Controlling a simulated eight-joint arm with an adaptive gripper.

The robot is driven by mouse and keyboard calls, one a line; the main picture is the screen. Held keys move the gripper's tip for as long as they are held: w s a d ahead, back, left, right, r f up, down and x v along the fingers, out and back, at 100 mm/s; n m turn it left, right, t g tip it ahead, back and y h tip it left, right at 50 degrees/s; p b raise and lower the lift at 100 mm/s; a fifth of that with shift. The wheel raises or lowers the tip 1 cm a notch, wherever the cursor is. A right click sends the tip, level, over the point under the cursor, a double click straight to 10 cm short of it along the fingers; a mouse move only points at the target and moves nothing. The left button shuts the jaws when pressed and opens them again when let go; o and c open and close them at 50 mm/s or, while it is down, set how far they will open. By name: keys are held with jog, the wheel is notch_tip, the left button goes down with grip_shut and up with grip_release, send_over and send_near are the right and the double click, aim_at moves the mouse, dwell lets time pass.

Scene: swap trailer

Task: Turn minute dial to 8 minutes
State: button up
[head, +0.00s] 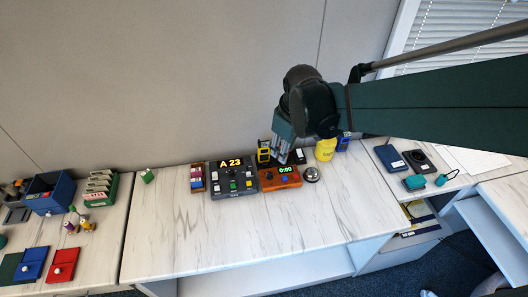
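An orange timer box (279,183) stands on the marbled counter in the middle of the head view. Its green display (286,170) appears to read 0:00. Small knobs or buttons show on its face, one of them blue (285,180). Which one is the minute dial is too small to tell. My gripper (283,156) points down just behind the timer's upper edge, close to a yellow-and-black item. It appears apart from the dials. Its fingers are small and partly overlapped by my wrist, so I cannot tell whether they are open or shut.
A dark grey console (233,190) with an A 23 display stands directly left of the timer. A silver bell (311,174) is close on its right. A yellow container (325,149) stands behind the bell. The front counter (250,240) is clear. A wall rises behind.

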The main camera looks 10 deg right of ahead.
aim_at(270, 174)
jog(key=w+a+f+n+g, duration=0.1)
jog(key=w+f+n, duration=0.1)
jog(key=f, duration=0.2)
jog(key=w+a+f+n+g, duration=0.1)
jog(key=w+f, duration=0.2)
jog(key=f, duration=0.2)
jog(key=w+a+f+n+g, duration=0.1)
jog(key=w+f+n, duration=0.1)
jog(key=f, duration=0.3)
jog(key=shift+w+n, duration=0.3)
jog(key=shift+w, duration=0.3)
jog(key=shift+f, duration=0.3)
jog(key=shift+f+b, duration=0.45)
jog(key=shift+f, duration=3.4)
jog(key=shift+c, duration=0.4)
jog(key=c, duration=0.8)
